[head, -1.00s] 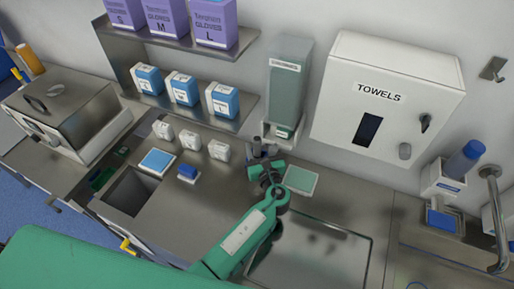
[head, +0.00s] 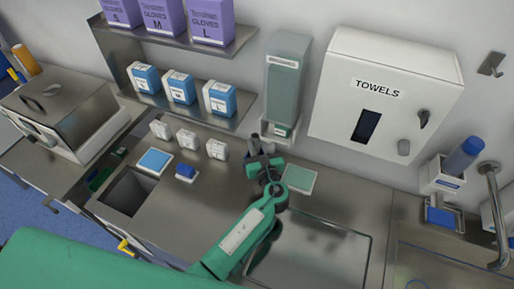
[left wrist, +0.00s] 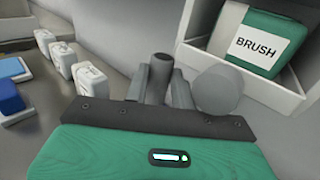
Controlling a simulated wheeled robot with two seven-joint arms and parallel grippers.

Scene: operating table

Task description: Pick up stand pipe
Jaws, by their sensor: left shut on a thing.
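My left gripper (head: 263,162) stands over the steel counter below the green dispenser. In the left wrist view, my left gripper (left wrist: 160,92) is shut on a grey upright pipe (left wrist: 161,67), which I take to be the stand pipe. Its top shows above the fingers, and its lower part is hidden by my gripper. In the head view, the pipe's top (head: 254,143) is small and dark, and I cannot tell whether its base touches the counter. A round grey piece (left wrist: 217,92) is right beside the fingers in the wrist view. My right gripper is not in view.
The dispenser (head: 287,90), marked BRUSH in the wrist view, hangs close behind my gripper. A towel box (head: 385,95) is on the wall to the right. Several small white boxes (head: 187,139) stand to the left. A green pad (head: 299,178) lies to the gripper's right.

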